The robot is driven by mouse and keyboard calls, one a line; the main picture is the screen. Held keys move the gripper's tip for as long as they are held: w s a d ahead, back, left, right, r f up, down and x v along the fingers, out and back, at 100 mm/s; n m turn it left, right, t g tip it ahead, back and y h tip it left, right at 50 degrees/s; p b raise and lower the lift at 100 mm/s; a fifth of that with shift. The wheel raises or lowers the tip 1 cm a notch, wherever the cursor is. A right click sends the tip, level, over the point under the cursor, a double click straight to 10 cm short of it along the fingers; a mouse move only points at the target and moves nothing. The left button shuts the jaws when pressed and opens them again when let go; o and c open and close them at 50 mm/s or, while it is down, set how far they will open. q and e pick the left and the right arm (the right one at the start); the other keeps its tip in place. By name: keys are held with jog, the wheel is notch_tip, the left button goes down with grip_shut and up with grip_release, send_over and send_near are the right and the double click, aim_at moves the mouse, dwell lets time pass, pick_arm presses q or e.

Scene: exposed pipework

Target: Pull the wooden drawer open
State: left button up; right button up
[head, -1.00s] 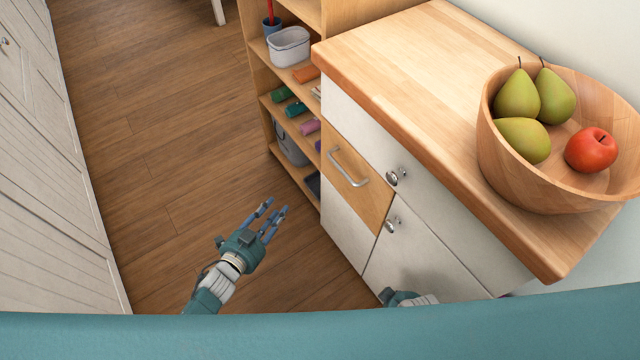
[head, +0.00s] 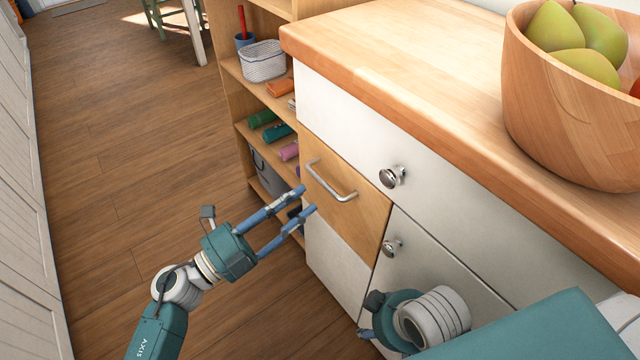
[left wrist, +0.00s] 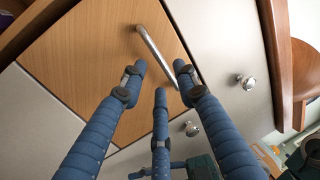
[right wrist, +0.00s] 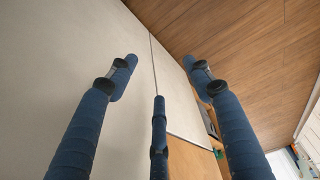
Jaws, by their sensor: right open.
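The wooden drawer (head: 345,190) is a light wood front set among white panels under the counter, and it looks shut. Its metal bar handle (head: 331,181) runs across the upper part of the front. My left gripper (head: 308,198) is open just left of the handle, apart from it. In the left wrist view the handle (left wrist: 157,57) lies beyond the open, empty blue fingers (left wrist: 160,85). My right gripper (head: 366,334) is low in front of the white door, mostly hidden in the head view. In the right wrist view its blue fingers (right wrist: 163,80) are open and empty.
A wooden counter (head: 400,70) overhangs the cabinet and carries a bowl (head: 565,110) of pears and a red fruit. Two round metal knobs (head: 392,177) sit right of the drawer. An open shelf (head: 230,130) with small items stands left. The wooden floor (head: 130,150) is clear.

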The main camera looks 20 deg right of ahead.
aim_at(321, 184)
pick_arm(q)
jog(key=x, duration=0.7)
grip_shut()
